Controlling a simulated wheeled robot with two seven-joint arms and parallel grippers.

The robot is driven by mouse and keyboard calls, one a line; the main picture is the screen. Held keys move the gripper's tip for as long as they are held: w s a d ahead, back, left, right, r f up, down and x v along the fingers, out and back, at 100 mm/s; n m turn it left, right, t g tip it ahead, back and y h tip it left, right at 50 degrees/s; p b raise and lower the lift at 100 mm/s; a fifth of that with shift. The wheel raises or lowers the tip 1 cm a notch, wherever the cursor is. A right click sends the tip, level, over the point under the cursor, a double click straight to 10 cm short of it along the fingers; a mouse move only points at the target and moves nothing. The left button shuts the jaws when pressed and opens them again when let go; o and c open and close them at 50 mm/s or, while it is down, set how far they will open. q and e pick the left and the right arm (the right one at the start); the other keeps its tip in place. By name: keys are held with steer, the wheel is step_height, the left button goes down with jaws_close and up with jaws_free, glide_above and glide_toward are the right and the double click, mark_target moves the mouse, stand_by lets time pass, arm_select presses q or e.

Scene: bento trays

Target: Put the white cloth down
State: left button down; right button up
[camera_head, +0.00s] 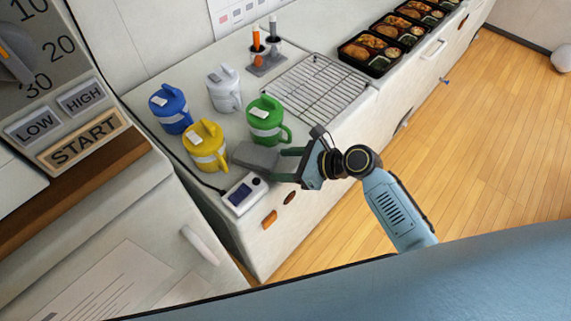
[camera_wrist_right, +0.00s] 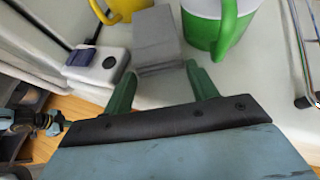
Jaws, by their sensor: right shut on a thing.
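A small blue arm part with a greenish tip (camera_wrist_right: 62,124), likely my left gripper, shows at the left of the wrist view.
A yellow mug (camera_head: 205,150), green mug (camera_head: 266,125), blue mug (camera_head: 171,112) and white mug (camera_head: 224,92) stand close by. A wire rack (camera_head: 316,85) and several bento trays (camera_head: 371,54) lie beyond.

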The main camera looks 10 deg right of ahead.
steer(key=shift+f, duration=0.1)
steer(key=o, duration=1.2)
steer(key=shift+o, duration=0.2)
steer(key=shift+s+d+r, duration=0.1)
steer(key=shift+d+r, duration=0.15)
steer(key=shift+r, duration=0.05)
steer(key=p+v, duration=0.1)
steer(key=v, duration=1)
steer(key=shift+d+p, duration=0.15)
steer(key=shift+p, duration=0.15)
steer(key=shift+s+r, duration=0.1)
